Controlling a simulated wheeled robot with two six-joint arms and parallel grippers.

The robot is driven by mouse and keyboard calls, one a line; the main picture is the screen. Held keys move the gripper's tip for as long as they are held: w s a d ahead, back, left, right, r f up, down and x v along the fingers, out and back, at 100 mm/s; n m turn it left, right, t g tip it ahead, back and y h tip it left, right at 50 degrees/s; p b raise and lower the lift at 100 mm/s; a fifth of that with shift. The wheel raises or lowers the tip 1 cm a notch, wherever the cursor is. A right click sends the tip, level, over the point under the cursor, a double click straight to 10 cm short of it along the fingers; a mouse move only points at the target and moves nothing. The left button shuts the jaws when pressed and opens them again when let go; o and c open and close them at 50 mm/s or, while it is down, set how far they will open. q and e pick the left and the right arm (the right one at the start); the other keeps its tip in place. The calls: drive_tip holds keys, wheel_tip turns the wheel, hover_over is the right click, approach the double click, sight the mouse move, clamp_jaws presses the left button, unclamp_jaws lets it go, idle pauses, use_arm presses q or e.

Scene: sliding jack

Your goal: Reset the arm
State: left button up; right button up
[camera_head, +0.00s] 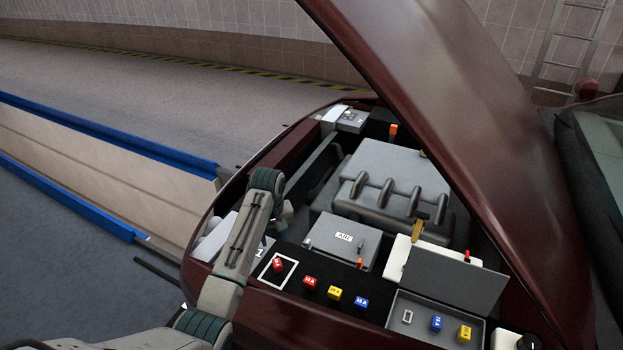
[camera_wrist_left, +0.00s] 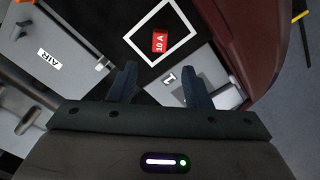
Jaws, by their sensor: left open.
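My left arm reaches over the open engine bay of a dark red car. In the head view, its gripper (camera_head: 285,210) is mostly hidden behind my arm. In the left wrist view, the two dark fingers (camera_wrist_left: 160,85) stand apart with nothing between them. A red 10 A fuse (camera_wrist_left: 160,42) lies beyond the fingertips, inside a white square outline (camera_wrist_left: 184,18) on a black panel. The same red fuse (camera_head: 278,265) shows beside my arm in the head view. My right gripper is in neither view.
Red, yellow and blue fuses (camera_head: 334,293) line the black panel. A grey tray (camera_head: 405,318) with an open lid holds more fuses. The AIR box (camera_head: 343,240) and the engine cover (camera_head: 390,180) stand nearby. The raised hood (camera_head: 440,100) overhangs the right side.

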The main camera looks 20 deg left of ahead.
use_arm(q)
drive_tip(key=shift+f, duration=0.1)
